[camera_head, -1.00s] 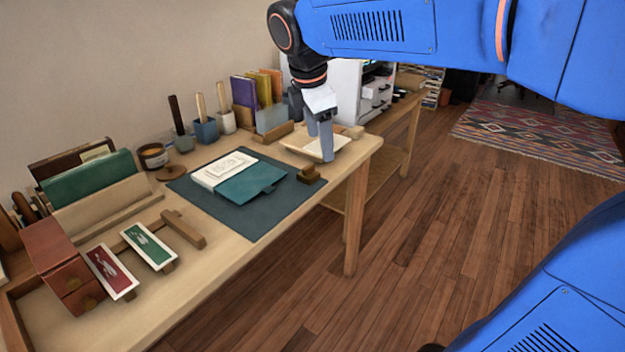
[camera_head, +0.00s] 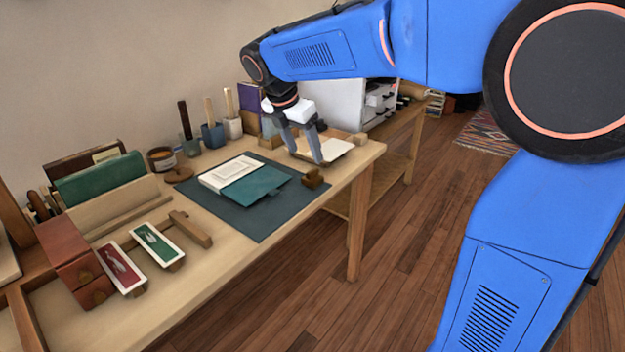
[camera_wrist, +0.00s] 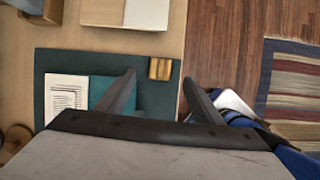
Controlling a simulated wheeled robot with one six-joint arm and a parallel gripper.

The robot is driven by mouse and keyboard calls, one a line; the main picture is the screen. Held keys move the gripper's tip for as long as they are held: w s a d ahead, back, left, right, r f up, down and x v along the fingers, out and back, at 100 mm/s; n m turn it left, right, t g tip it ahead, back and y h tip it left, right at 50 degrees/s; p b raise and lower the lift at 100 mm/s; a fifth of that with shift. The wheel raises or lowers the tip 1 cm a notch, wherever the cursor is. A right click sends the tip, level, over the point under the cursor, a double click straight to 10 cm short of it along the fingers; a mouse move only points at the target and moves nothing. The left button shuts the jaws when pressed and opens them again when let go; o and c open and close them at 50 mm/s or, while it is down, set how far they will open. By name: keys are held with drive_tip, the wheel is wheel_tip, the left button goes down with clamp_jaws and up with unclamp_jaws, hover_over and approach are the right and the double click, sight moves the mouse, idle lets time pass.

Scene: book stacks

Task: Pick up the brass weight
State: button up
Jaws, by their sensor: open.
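The brass weight (camera_head: 314,178) is a small gold-brown block on the corner of the dark blue-green mat, close to the table's front edge. In the wrist view the brass weight (camera_wrist: 160,69) lies just ahead of my fingertips, between their lines and nearer the left finger. My gripper (camera_head: 304,159) is open and points down, above the table near the weight and in front of the pale tray. In the wrist view my gripper (camera_wrist: 160,82) shows both fingers spread with nothing between them.
An open book with a teal cover (camera_head: 256,186) lies on the mat (camera_head: 262,224). A pale tray (camera_head: 338,151) sits behind the weight. Pots with brushes (camera_head: 213,134) stand at the back. The table edge drops to open wooden floor (camera_head: 420,260) on the right.

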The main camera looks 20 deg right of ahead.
sight(312, 170)
drive_tip(key=shift+x, duration=4.7)
drive_tip(key=shift+s, duration=0.1)
drive_tip(key=c, duration=1.5)
